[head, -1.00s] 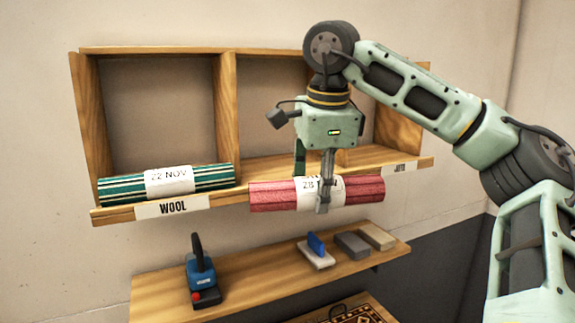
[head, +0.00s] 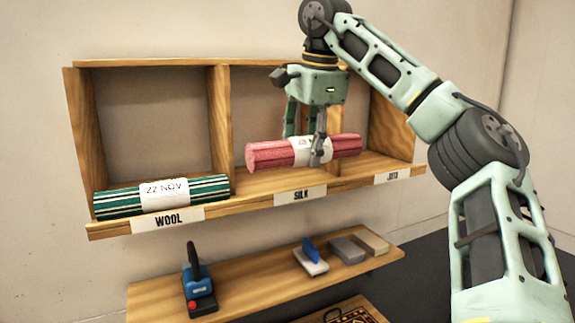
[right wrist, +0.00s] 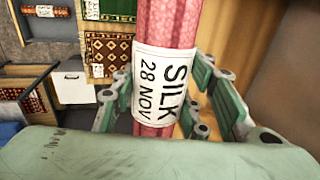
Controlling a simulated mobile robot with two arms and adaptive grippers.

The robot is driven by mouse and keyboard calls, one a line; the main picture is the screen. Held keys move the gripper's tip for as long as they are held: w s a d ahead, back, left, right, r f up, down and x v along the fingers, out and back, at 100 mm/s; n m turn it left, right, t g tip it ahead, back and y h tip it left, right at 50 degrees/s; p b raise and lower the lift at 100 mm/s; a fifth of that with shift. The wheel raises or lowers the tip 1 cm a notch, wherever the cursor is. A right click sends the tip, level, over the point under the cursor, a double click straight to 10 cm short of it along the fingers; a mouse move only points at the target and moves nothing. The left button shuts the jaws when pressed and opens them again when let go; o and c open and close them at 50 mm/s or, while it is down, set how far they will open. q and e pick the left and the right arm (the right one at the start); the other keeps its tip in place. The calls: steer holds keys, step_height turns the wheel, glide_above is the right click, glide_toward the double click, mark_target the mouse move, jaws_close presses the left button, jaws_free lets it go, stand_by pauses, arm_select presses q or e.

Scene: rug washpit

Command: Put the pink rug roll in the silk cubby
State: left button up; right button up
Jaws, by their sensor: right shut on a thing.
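The pink rug roll (head: 269,155) has a white paper band. In the right wrist view the band of the roll (right wrist: 160,85) reads SILK 28 NOV. My right gripper (head: 304,150) is shut on the roll around its band. The roll is held level, apparently above the shelf board, in front of the silk cubby (head: 272,182) and overlapping the divider to its right. The SILK label (head: 301,196) is on the front edge below the roll. How deep the roll is in the cubby is hard to tell. My left gripper is not in view.
A green striped roll (head: 120,201) lies in the wool cubby (head: 150,115) at left. The jute cubby (head: 390,140) at right looks empty where visible. A lower shelf (head: 240,283) holds a blue tool (head: 199,283), a brush (head: 310,258) and blocks (head: 347,250).

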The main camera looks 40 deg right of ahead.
steer(key=p, duration=0.3)
glide_toward(286, 182)
steer(key=v, duration=0.2)
steer(key=x, duration=0.3)
steer(key=shift+w+f+b, duration=0.1)
steer(key=shift+w+b, duration=0.15)
steer(key=shift+b, duration=0.05)
steer(key=shift+x, duration=0.9)
steer(key=shift+s+p+x, duration=0.25)
steer(key=shift+p+x, duration=0.45)
steer(key=shift+x, duration=0.45)
steer(key=shift+f, duration=0.3)
steer(key=o, duration=1.5)
steer(key=shift+f, duration=0.1)
steer(key=shift+c, duration=0.2)
